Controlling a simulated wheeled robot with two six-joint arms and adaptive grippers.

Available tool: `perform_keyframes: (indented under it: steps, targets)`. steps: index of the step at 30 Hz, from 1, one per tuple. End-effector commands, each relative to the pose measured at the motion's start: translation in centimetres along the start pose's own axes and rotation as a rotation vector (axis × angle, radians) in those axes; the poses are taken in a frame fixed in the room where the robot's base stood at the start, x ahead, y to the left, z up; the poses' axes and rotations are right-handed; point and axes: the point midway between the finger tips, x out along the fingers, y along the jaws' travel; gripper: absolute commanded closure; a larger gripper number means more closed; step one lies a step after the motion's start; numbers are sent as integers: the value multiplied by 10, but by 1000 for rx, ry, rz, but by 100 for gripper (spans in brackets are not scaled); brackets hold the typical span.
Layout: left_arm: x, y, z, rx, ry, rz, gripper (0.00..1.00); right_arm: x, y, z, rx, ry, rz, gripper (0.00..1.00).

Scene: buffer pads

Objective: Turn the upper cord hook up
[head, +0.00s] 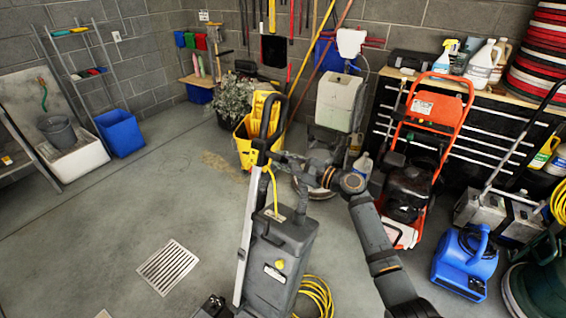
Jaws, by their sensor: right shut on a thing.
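A grey upright vacuum (285,250) stands in the middle of the floor. Its silver handle tube (249,215) rises to a black loop grip (268,118). The upper cord hook (262,146) is at the dark piece below the grip, small and partly covered by my gripper, so its exact angle is unclear. A short yellow cord (274,190) hangs from there. My right gripper (276,156) reaches in from the right and is shut at the hook.
A yellow mop bucket (243,150) stands behind the vacuum. To the right are an orange-framed pressure washer (437,110) and a blue blower (464,264). A coiled yellow cord (318,296) lies beside the vacuum. The floor on the left is clear around a drain grate (168,267).

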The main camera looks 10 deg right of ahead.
Motion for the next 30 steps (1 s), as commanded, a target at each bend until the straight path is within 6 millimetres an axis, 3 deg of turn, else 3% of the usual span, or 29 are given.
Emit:
perform_keyframes:
  steps: [30]
  targets:
    - [114, 8, 12, 0, -1, 0, 60, 0, -6, 0, -909, 0, 1, 100]
